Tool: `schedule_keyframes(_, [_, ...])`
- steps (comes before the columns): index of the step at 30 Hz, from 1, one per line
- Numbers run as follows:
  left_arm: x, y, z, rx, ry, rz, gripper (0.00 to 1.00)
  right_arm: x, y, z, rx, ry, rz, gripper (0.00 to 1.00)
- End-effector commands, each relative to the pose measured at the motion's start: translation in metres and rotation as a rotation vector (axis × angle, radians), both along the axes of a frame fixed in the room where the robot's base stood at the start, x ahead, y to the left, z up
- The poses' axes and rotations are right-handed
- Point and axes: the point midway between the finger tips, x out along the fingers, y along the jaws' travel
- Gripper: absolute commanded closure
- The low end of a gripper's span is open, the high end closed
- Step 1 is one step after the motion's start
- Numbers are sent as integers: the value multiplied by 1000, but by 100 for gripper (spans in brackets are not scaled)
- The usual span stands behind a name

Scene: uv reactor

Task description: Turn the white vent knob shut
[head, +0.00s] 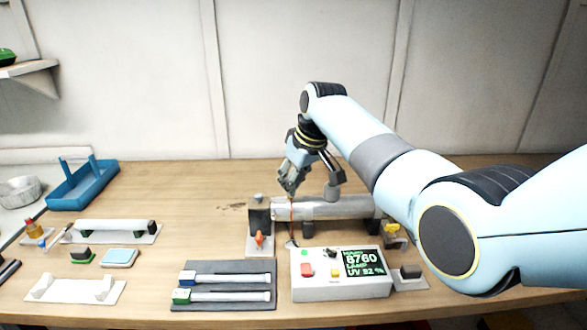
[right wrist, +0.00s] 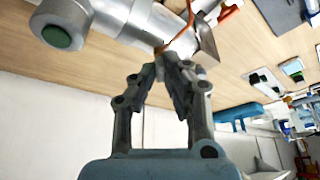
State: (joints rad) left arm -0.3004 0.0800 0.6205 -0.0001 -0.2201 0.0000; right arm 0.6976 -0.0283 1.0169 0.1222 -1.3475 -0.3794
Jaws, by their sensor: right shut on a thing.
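The steel reactor tube (head: 330,207) lies across the back of the bench, and it also shows in the right wrist view (right wrist: 125,20). My right gripper (head: 289,190) points down onto the top of the tube near its left end. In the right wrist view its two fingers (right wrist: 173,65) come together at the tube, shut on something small. The white vent knob does not show clearly; the fingertips cover that spot. An orange lead (head: 291,225) runs down from the tube close to the fingertips. My left gripper is not in view.
A white control box (head: 318,287) with a lit display stands in front of the tube. An orange handle (head: 259,239) is at its left and a yellow one (head: 392,229) at its right. A dark tray (head: 225,282) holds two lamps. A blue bin (head: 82,186) stands far left.

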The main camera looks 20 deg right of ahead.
Motion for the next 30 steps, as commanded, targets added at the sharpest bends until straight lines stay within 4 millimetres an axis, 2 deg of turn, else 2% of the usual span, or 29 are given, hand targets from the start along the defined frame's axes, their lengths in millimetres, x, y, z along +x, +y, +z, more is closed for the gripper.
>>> schedule_keyframes(1, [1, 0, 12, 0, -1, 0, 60, -1, 1, 5, 0, 2, -41, 100])
schedule_keyframes(9, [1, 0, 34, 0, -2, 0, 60, -1, 3, 3, -1, 1, -293, 100])
schedule_keyframes(21, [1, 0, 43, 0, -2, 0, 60, 0, 5, 0, -1, 0, -576, 100])
schedule_keyframes(30, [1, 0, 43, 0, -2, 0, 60, 0, 5, 0, -1, 0, -670, 100])
